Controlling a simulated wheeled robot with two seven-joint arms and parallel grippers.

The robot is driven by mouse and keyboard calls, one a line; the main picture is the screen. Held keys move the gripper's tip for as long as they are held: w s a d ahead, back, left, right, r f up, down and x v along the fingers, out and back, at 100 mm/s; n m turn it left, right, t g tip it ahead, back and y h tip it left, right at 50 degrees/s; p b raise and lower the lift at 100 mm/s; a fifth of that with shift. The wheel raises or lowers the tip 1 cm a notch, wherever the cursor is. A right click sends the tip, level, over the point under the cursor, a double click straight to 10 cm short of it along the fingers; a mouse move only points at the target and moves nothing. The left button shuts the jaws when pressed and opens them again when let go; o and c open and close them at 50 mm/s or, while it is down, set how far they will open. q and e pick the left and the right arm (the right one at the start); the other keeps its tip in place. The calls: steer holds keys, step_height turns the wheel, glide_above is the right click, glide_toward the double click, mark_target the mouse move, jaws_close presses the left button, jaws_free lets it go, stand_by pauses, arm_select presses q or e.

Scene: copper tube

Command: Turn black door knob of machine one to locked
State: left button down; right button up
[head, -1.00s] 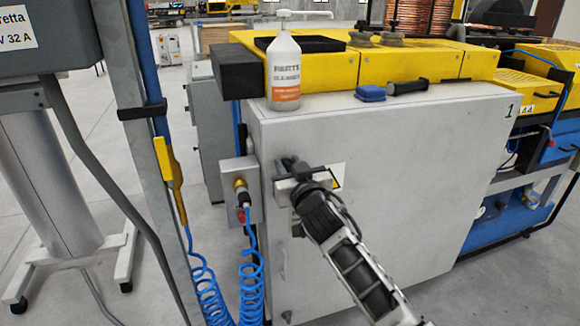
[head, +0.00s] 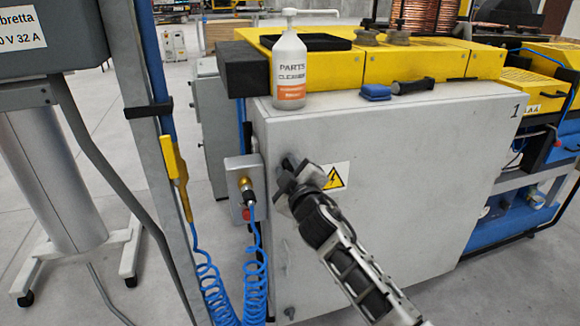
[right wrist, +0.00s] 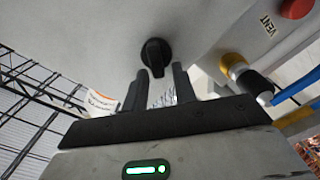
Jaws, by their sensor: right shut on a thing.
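The black door knob (right wrist: 156,54) sits on the pale grey door of machine one (head: 400,190), which bears a "1" at its upper right. In the right wrist view the knob's grip points down between the tips of my right gripper (right wrist: 155,76). My right gripper (head: 286,168) reaches the door's upper left in the head view and is shut on the knob, rolled at a slant. There the gripper mostly hides the knob, and I cannot read any position marks around it. My left gripper is not in view.
A yellow warning sign (head: 335,177) is right of the gripper. A grey box (head: 242,187) with a red button and blue coiled hose (head: 254,270) stands close left.

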steer(key=n, duration=0.3)
steer(key=shift+f+n, duration=0.55)
steer(key=shift+n, duration=0.85)
steer(key=shift+f+n, duration=0.1)
steer(key=shift+n, duration=0.9)
steer(key=shift+c, duration=0.2)
steer(key=o, duration=0.7)
steer(key=shift+s, duration=0.1)
steer(key=p+v, duration=0.1)
steer(key=v, duration=1.4)
steer(key=shift+s+d, duration=0.1)
steer(key=shift+s, duration=0.25)
